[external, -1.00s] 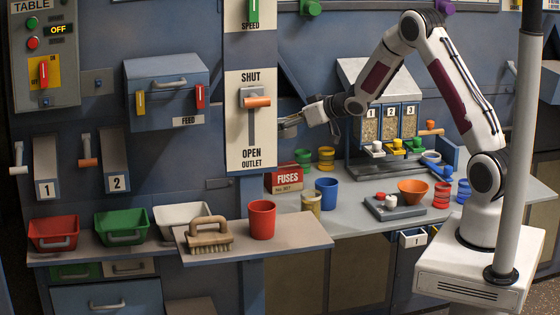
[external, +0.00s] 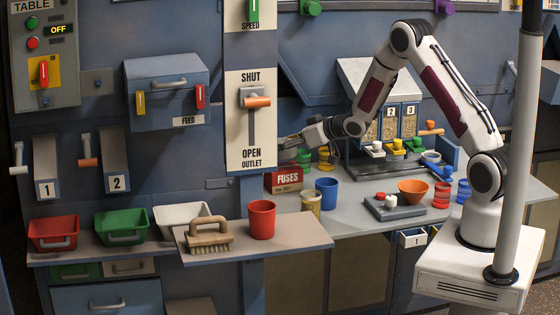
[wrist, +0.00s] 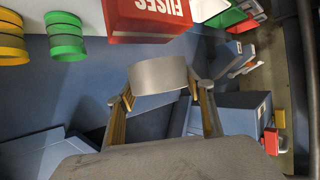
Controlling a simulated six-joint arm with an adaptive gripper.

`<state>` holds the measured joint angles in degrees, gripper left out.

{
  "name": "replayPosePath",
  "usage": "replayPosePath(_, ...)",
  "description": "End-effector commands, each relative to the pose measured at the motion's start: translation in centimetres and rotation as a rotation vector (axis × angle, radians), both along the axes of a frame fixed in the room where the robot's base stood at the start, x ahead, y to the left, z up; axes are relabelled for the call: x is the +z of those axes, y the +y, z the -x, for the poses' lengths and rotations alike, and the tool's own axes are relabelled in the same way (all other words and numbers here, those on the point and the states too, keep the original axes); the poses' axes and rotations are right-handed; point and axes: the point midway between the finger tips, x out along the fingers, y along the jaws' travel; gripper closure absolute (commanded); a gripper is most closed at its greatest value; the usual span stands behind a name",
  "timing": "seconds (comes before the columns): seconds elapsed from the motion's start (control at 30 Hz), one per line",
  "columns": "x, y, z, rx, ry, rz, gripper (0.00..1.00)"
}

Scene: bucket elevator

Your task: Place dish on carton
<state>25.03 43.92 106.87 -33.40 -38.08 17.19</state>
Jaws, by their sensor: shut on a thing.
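The carton is a red box marked FUSES (external: 284,179), standing on the grey bench; in the wrist view its red face (wrist: 150,20) is at the top. My gripper (external: 296,138) is above the carton in the external view. In the wrist view my gripper (wrist: 160,92) is shut on a grey round dish (wrist: 158,75), with one finger on each side. The dish is held in the air near the carton, its curved side facing the camera. In the external view the dish is small and hard to make out.
Green rings (external: 304,157) and yellow rings (external: 326,155) stand right behind the carton. A tan cup (external: 311,201) and blue cup (external: 326,190) are close on its right. The outlet lever panel (external: 251,140) rises at its left. A red cup (external: 262,220) stands on the front shelf.

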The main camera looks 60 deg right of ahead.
Motion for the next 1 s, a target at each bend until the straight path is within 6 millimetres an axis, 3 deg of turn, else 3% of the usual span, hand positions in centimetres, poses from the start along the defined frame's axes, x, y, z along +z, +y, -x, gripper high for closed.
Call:
replayPosePath(0.27, -0.1, 0.0, 0.0, 0.000, 0.000, 0.000, 0.70)
replayPosePath(0.7, -3.5, 0.0, 0.0, 0.000, 0.001, 0.000, 0.70)
replayPosePath(1.0, -3.7, 0.0, 0.0, 0.000, 0.000, 0.001, 0.70)
